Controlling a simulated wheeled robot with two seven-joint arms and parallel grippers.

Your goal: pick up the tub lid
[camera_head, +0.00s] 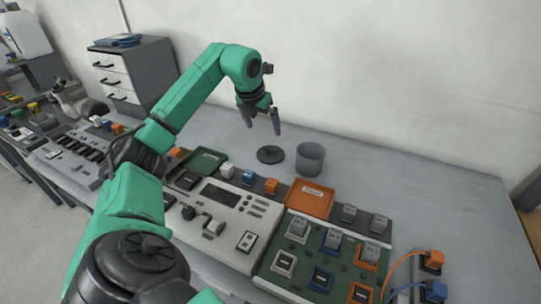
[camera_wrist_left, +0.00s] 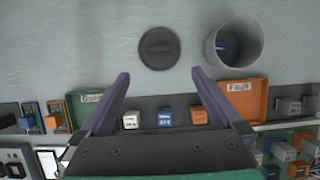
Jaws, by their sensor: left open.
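The tub lid (camera_head: 270,154) is a flat dark grey disc with a raised bar grip, lying on the table. It also shows in the left wrist view (camera_wrist_left: 158,48), ahead of my fingers. The grey tub (camera_head: 310,160) stands open just right of the lid; in the left wrist view (camera_wrist_left: 233,42) something small and blue is seen inside it. My left gripper (camera_head: 262,120) is open and empty, above and behind the lid in the head view. In the left wrist view its two fingers (camera_wrist_left: 158,85) are spread wide. My right gripper does not show.
A green tray (camera_head: 204,161) and an orange tray (camera_head: 309,200) marked "Fault" lie in front. Between them stand small white, blue and orange blocks. A control panel (camera_head: 225,222) and a green board with several modules are nearer. The table behind and right of the tub is clear.

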